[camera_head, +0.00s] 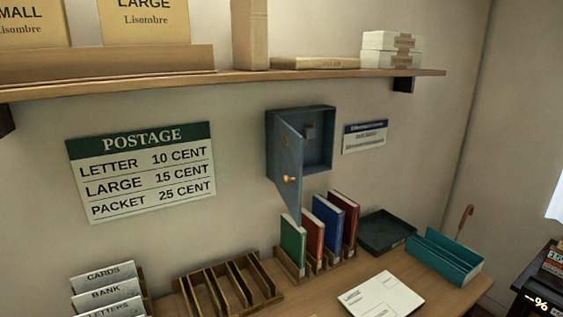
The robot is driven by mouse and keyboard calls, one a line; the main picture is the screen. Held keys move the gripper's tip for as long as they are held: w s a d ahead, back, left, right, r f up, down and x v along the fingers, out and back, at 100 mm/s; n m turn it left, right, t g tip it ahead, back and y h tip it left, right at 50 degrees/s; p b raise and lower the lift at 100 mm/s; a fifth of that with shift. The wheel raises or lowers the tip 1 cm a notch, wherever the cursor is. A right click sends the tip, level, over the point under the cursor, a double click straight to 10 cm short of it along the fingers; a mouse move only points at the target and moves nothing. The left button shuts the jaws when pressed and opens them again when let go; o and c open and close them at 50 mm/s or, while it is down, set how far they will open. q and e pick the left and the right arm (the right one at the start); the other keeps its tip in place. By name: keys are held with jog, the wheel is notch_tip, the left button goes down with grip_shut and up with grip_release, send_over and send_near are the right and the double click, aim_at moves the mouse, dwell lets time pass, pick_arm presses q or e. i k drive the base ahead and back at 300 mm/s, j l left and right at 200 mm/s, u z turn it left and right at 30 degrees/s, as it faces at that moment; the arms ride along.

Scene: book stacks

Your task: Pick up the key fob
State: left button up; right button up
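I cannot make out a key fob for certain. A small blue-grey wall cabinet (320,168) hangs on the wall with its door (288,165) swung open toward the left. The door has a small brass knob (289,179). Part of the inside is hidden behind the door. Neither of my grippers is in view.
Below the cabinet is a wooden desk (336,288) with upright books (328,222), a slotted wooden rack (228,287), a dark tray (386,232), a teal box (446,257) and a white envelope (381,296). A wooden shelf (240,77) runs above the cabinet.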

aim_at(308, 133)
jog(key=i+l, duration=0.1)
jog(key=l, duration=0.3)
jog(key=i+l+u, duration=0.1)
jog(key=l, duration=0.35)
jog(key=i+l, duration=0.15)
jog(key=l, duration=0.3)
